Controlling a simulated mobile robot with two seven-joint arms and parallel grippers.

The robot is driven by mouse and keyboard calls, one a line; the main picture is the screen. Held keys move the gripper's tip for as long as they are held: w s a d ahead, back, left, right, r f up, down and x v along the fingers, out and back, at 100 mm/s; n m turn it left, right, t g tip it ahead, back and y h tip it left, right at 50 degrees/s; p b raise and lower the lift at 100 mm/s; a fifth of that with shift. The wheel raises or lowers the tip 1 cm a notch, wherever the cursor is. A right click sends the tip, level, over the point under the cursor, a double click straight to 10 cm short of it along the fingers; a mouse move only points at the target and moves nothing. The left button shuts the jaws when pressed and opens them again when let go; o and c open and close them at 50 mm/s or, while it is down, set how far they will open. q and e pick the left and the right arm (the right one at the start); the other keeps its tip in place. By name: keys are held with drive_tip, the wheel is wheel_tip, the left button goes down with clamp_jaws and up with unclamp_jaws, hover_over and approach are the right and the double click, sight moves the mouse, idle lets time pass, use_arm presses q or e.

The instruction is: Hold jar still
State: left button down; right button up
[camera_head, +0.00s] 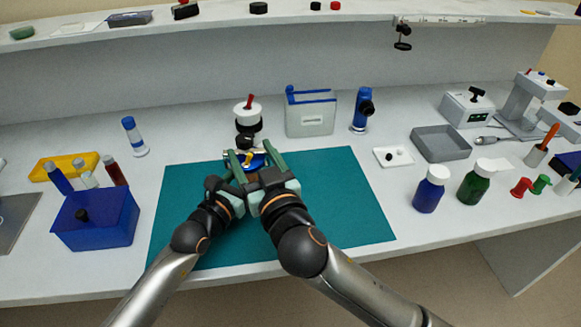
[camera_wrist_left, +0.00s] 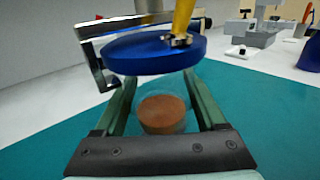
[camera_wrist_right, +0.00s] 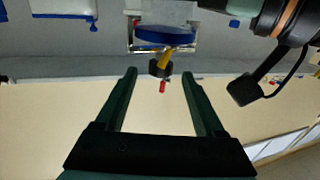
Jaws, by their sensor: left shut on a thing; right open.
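The jar (camera_wrist_left: 163,112) is clear with brown contents and a round blue lid (camera_wrist_left: 155,52). A metal wire clasp (camera_wrist_left: 98,50) sits at the lid's side, and a yellow piece (camera_wrist_left: 182,18) stands on top. My left gripper (camera_wrist_left: 160,88) is shut on the jar below the lid, one finger on each side. In the head view the jar is mostly hidden behind my grippers; some blue lid (camera_head: 259,160) shows. My right gripper (camera_wrist_right: 160,82) is open and empty, close by; in its view the lid (camera_wrist_right: 165,35) appears beyond the fingertips.
A teal mat (camera_head: 345,205) lies under the work area, its right part clear. A white-and-black stand with a red top (camera_head: 247,112) is just behind the jar. A grey bin (camera_head: 311,115), a blue box (camera_head: 95,218) and bottles (camera_head: 430,188) surround the mat.

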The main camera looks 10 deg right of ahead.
sight(251, 145)
drive_tip(key=x, duration=0.5)
drive_tip(key=shift+w, duration=0.2)
drive_tip(key=n+y, duration=0.2)
drive_tip(key=y, duration=0.1)
drive_tip(key=shift+s+r+g, duration=0.15)
drive_tip(key=shift+s+g, duration=0.05)
drive_tip(key=shift+g, duration=0.2)
drive_tip(key=shift+n+g+y, duration=1.1)
drive_tip(key=shift+n+y, duration=0.2)
drive_tip(key=shift+y, duration=0.4)
drive_tip(key=shift+s+d+f, duration=0.15)
drive_tip(key=shift+s+f, duration=0.1)
drive_tip(key=v, duration=1.1)
drive_tip(key=shift+d, duration=0.2)
drive_tip(key=shift+s+r, duration=0.1)
